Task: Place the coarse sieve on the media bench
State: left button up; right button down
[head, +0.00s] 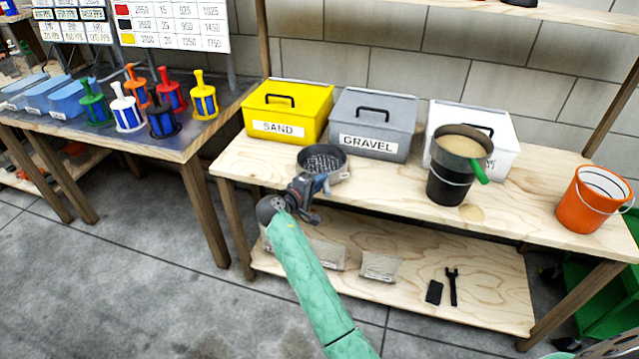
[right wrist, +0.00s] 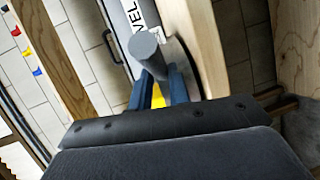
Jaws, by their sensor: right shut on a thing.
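The coarse sieve, a dark grey round pan with a mesh bottom (head: 323,161), is at the front left of the wooden media bench (head: 245,163), in front of the yellow and grey boxes. I cannot tell whether it touches the bench top. My right gripper (head: 321,184) is at the sieve's near side, shut on its handle. In the right wrist view, the grey round handle end (right wrist: 147,47) shows between the blue fingers (right wrist: 156,88); the pan is mostly hidden there. My left gripper is not in view.
A yellow SAND box (head: 288,103), a grey GRAVEL box (head: 372,122) and a white box (head: 508,135) stand along the back. A green-handled sieve (head: 461,142) sits on a black bucket (head: 449,186). An orange bucket (head: 590,200) is at right. Bare wood lies between sieve and black bucket.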

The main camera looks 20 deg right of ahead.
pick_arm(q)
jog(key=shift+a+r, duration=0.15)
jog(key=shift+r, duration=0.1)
pick_arm(e)
jog(key=shift+f, duration=0.3)
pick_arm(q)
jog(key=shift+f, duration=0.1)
pick_arm(e)
jog(key=c, duration=1.3)
grip_release()
jog(key=shift+f, duration=0.1)
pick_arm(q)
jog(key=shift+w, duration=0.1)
